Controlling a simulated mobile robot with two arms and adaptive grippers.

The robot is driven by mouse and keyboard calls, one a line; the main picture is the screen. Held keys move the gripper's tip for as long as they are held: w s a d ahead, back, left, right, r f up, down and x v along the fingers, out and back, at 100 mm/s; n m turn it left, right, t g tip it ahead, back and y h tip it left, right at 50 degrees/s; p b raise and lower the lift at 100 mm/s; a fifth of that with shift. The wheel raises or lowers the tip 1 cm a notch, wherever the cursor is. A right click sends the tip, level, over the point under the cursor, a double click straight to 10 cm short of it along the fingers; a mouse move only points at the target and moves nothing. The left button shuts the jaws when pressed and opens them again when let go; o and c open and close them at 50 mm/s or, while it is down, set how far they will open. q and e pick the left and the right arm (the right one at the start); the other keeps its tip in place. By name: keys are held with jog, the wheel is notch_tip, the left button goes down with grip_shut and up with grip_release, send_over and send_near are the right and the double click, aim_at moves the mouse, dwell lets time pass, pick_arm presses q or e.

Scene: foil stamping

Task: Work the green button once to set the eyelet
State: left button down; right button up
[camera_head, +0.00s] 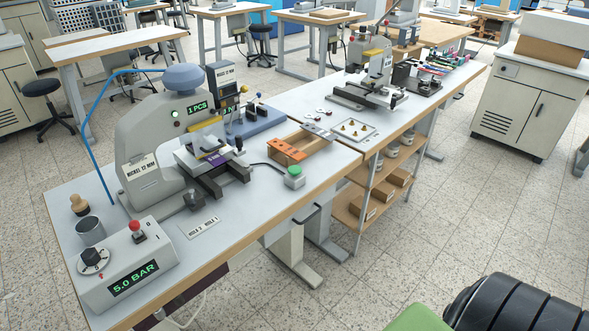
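The green button (294,171) is a round green cap on a small grey housing near the front edge of the workbench. A dark cable runs from it back toward the press. The grey press (147,127) stands to its left, with a lit display reading 1 PCS (197,108). Under the press head are a yellow-edged clear guard (208,139) and a purple piece (217,159) on the work support. Any eyelet is too small to make out.
A control box (128,268) reading 5.0 BAR, with a red knob, stands at the near left. An orange-fronted wooden tray (286,149) lies behind the button. A label plate (200,228) lies on the bench. The bench top around the button's front is clear.

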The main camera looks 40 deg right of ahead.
grip_shut()
jog(key=shift+d, duration=0.1)
dwell(0.9)
